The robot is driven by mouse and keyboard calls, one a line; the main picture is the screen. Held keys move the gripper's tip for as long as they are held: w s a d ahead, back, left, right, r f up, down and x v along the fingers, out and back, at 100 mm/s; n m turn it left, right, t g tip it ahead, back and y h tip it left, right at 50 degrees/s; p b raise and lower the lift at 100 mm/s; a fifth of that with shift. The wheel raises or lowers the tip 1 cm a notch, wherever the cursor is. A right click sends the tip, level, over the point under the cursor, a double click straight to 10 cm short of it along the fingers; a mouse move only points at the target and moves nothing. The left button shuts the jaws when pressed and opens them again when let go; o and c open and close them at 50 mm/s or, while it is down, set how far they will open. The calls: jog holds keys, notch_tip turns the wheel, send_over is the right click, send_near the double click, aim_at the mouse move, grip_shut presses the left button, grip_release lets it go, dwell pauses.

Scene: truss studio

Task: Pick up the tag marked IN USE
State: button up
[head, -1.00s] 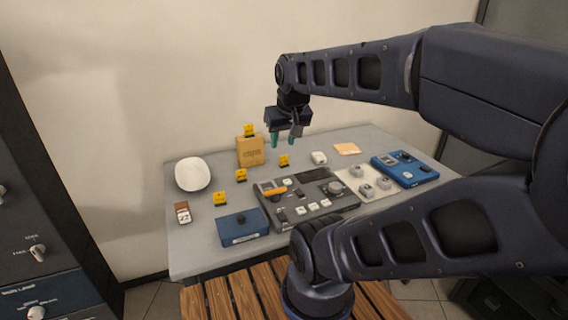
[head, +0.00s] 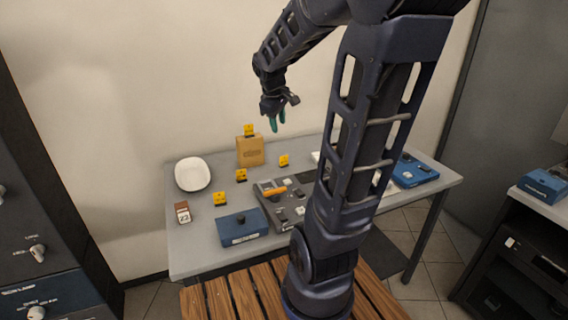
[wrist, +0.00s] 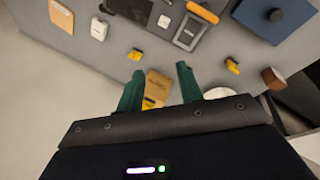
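Several small yellow tags are in the head view, and their lettering is too small to read. One tag (head: 249,130) sits on top of a cardboard box (head: 250,151). Others stand on the table: one tag (head: 284,160) right of the box, one tag (head: 241,175) in front of it, and one tag (head: 220,199) nearer the front left. My gripper (head: 277,124) is open and empty, above the table and right of the box top. In the wrist view the box (wrist: 158,84) shows between and beyond the parted green fingers, with yellow tags (wrist: 136,54) (wrist: 232,65) nearby.
A white bowl (head: 193,174), a brown block (head: 183,212), a blue box (head: 242,227) and a grey console (head: 270,208) with an orange piece stand on the grey table (head: 195,248). A blue device (head: 414,172) is at the right. My arm hides the table's middle right.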

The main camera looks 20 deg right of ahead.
jog(key=w+d+f+n+g+h, duration=0.1)
jog(key=w+d+f+n, duration=0.1)
jog(key=w+f+n, duration=0.3)
jog(key=w+d+f+n, duration=0.1)
jog(key=w+d+f, duration=0.15)
jog(key=w, duration=0.45)
jog(key=n+g+h, duration=0.1)
jog(key=n, duration=0.5)
send_near(285, 164)
jog(key=shift+w+d+f, duration=0.35)
jog(key=shift+d+f, duration=0.35)
jog(key=shift+d, duration=0.1)
jog(key=shift+x, duration=2.95)
jog(key=shift+w+d, duration=0.15)
grip_shut()
